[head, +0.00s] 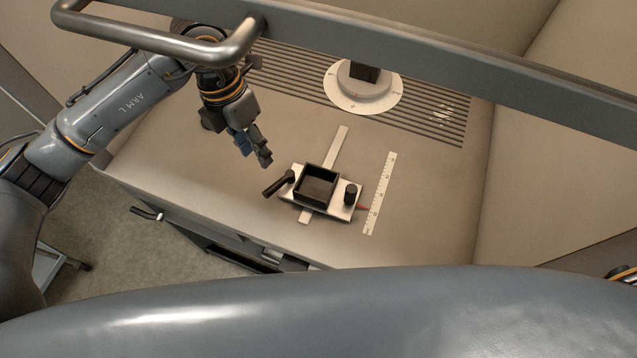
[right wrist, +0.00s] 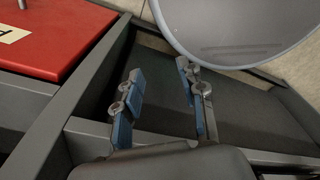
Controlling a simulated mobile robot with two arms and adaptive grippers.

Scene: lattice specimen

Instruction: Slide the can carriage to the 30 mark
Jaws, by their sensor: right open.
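The carriage is a pale plate (head: 334,208) with an open black square holder (head: 317,187) that looks empty. A black knob (head: 351,194) stands at its right and a black lever (head: 278,184) sticks out at its left. It sits across a pale rail (head: 336,146). A red pointer (head: 362,207) reaches the white scale (head: 381,190) in its nearer half; its numbers are too small to read. My left gripper (head: 262,156) hangs above and left of the lever, apart from it; its jaw opening is unclear. My right gripper (right wrist: 158,70) is open and empty, away from the carriage.
A round white base (head: 345,98) with a black block stands behind, on a slotted panel (head: 440,122). A grey bar (head: 450,60) crosses the upper head view. The right wrist view shows a red panel (right wrist: 50,40) and dark grey frame edges (right wrist: 95,95).

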